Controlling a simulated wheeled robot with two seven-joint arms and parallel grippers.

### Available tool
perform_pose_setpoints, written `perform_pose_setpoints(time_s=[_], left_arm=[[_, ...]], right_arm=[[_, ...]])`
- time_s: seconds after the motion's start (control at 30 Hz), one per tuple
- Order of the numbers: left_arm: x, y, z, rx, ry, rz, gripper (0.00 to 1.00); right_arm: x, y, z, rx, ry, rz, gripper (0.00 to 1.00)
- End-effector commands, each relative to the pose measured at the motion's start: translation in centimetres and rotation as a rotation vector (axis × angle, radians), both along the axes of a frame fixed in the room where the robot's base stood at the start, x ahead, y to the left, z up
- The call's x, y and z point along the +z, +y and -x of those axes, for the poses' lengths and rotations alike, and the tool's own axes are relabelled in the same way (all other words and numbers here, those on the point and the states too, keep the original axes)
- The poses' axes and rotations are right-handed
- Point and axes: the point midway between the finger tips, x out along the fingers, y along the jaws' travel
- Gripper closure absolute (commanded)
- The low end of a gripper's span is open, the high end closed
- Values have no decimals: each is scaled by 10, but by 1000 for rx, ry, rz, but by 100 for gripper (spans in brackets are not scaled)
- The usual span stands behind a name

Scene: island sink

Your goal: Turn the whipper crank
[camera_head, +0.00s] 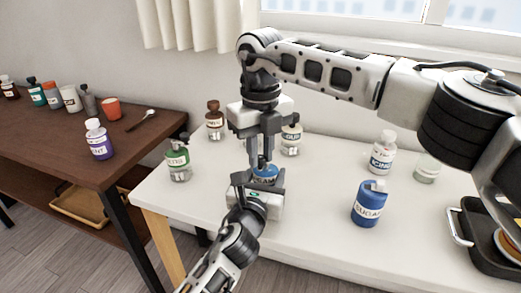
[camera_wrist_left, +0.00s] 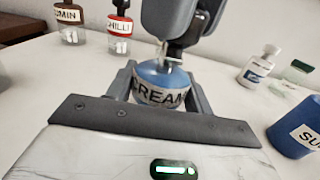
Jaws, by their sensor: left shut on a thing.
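The whipper is a blue jar labelled CREAM (camera_head: 265,172); it stands upright on the white counter. It also shows in the left wrist view (camera_wrist_left: 160,82), with a small metal crank part (camera_wrist_left: 170,52) on its top. My left gripper (camera_head: 258,182) is shut on the jar, with a finger on each side of it. My right gripper (camera_head: 261,158) points down from above, its dark fingers at the top of the jar by the crank. In the left wrist view the right fingers (camera_wrist_left: 182,38) hide much of the crank, and I cannot tell whether they grip it.
A dark tray (camera_head: 468,236) is at right. A brown table (camera_head: 125,150) stands at left.

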Motion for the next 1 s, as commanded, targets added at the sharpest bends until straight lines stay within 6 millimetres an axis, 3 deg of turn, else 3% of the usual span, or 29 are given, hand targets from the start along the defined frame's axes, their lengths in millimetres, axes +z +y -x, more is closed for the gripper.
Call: perform_pose_setpoints(time_s=[0.13, 0.5, 0.8, 0.83, 0.9, 1.0], left_arm=[[0, 0, 0, 0, 1, 0, 74], [-1, 0, 0, 0, 1, -1, 74], [-1, 0, 0, 0, 1, 0, 74], [-1, 0, 0, 0, 1, 0, 74], [-1, 0, 0, 0, 2, 0, 74], [-1, 0, 0, 0, 2, 0, 74]], right_arm=[[1, 2, -1, -60, 0, 0, 100], [1, 14, -9, -473, -1, 1, 100], [1, 14, -9, -491, -2, -1, 100], [1, 14, -9, -491, -2, -1, 77], [1, 14, -9, -490, -2, -1, 57], [1, 14, -9, -490, -2, -1, 57]])
